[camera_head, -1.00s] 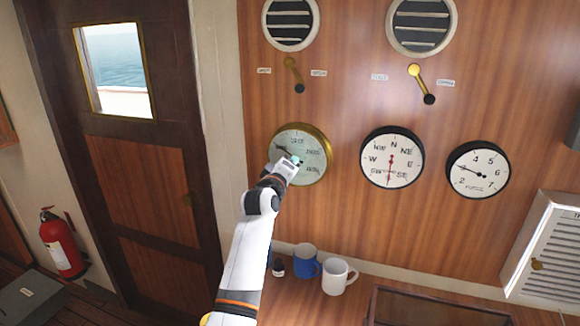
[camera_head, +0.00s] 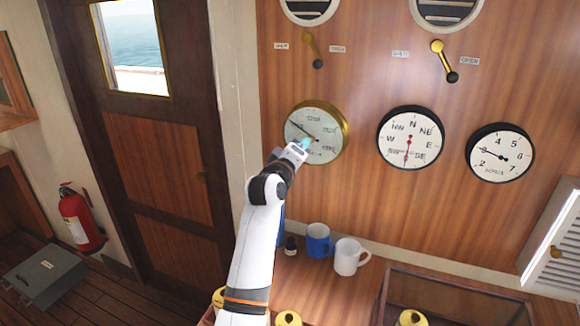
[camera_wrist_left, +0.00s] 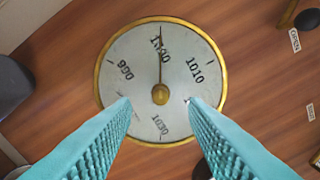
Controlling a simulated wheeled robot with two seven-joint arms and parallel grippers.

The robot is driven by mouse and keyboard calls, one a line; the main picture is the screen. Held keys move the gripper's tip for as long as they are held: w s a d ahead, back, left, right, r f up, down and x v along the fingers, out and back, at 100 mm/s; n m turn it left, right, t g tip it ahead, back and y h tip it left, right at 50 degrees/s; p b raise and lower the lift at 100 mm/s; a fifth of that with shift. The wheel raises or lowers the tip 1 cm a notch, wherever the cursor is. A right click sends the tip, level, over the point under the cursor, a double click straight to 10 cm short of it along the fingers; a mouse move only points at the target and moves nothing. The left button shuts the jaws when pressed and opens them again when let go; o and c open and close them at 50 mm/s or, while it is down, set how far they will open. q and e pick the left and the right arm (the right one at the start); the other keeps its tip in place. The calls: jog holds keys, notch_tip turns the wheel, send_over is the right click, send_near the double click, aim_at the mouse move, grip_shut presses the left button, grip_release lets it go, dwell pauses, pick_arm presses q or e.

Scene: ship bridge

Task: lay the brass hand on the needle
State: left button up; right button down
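The barometer (camera_head: 325,122) is a pale round dial with a brass rim on the wood wall. In the head view a dark needle (camera_head: 299,127) points to its upper left. In the left wrist view the dial (camera_wrist_left: 130,60) faces me. A thin brass-brown pointer (camera_wrist_left: 160,55) runs from the round brass hub (camera_wrist_left: 160,95) to the 1000 mark. I cannot tell the brass hand and the needle apart there. My left gripper (camera_head: 305,143) is in front of the dial's lower left. Its teal fingers (camera_wrist_left: 160,101) are open, one each side of the hub, with nothing between them. My right gripper is out of view.
To the right are a compass dial (camera_head: 410,125) and another black-rimmed gauge (camera_head: 500,165). Above are two levers (camera_head: 312,48) (camera_head: 443,60). Below stand a blue mug (camera_head: 318,240) and a white mug (camera_head: 347,257). A door (camera_head: 150,130) is at the left.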

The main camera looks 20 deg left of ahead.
pick_arm(q)
jog(key=s+b, duration=0.1)
jog(key=s, duration=0.6)
jog(key=shift+s+a+b, duration=0.15)
jog(key=shift+s+b, duration=0.15)
jog(key=shift+b, duration=0.1)
